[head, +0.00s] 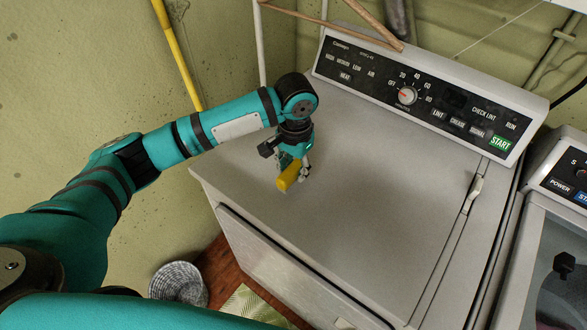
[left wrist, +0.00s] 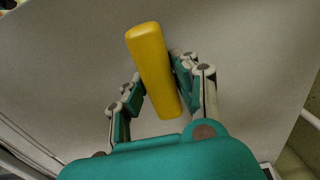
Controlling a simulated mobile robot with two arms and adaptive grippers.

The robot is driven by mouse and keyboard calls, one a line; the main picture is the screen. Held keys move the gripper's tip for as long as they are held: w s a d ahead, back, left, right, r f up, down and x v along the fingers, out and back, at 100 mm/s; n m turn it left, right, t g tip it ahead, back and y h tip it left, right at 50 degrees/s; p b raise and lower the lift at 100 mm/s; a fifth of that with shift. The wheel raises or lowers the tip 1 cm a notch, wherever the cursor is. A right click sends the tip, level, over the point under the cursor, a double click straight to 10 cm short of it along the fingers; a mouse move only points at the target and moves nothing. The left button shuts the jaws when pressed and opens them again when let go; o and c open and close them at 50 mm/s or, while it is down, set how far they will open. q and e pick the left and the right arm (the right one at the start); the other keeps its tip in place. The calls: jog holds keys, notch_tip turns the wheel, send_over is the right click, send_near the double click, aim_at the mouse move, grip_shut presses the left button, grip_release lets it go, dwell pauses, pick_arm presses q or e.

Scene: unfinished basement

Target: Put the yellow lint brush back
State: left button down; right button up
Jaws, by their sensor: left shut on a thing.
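The yellow lint brush (head: 288,177) is in my left gripper (head: 294,170), over the left part of the dryer's top (head: 370,170) in the head view. In the left wrist view the brush (left wrist: 153,68) stands out between the two fingers of the left gripper (left wrist: 157,90), which are shut on it. Its far end points away from the palm. I cannot tell whether the brush touches the dryer top. My right gripper is not in view.
The dryer's control panel (head: 425,95) rises at the back. A wooden frame (head: 330,25) stands behind it. A second machine (head: 560,220) is at the right. A woven basket (head: 178,284) sits on the floor at the lower left. The dryer top is otherwise clear.

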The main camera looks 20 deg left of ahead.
aim_at(293, 174)
pick_arm(q)
jog(key=shift+w+a+f, duration=0.1)
jog(key=shift+w+a, duration=0.2)
jog(key=shift+w, duration=0.3)
notch_tip(293, 174, down, 3)
jog(key=shift+r+p, duration=0.1)
jog(key=shift+p, duration=0.6)
jog(key=shift+f, duration=0.35)
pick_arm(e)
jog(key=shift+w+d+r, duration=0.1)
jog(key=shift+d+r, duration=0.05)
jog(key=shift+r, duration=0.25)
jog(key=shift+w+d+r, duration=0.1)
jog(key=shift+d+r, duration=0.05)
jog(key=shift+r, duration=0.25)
pick_arm(q)
jog(key=c, duration=1.2)
grip_release()
jog(key=shift+c, duration=0.2)
jog(key=shift+o, duration=1.2)
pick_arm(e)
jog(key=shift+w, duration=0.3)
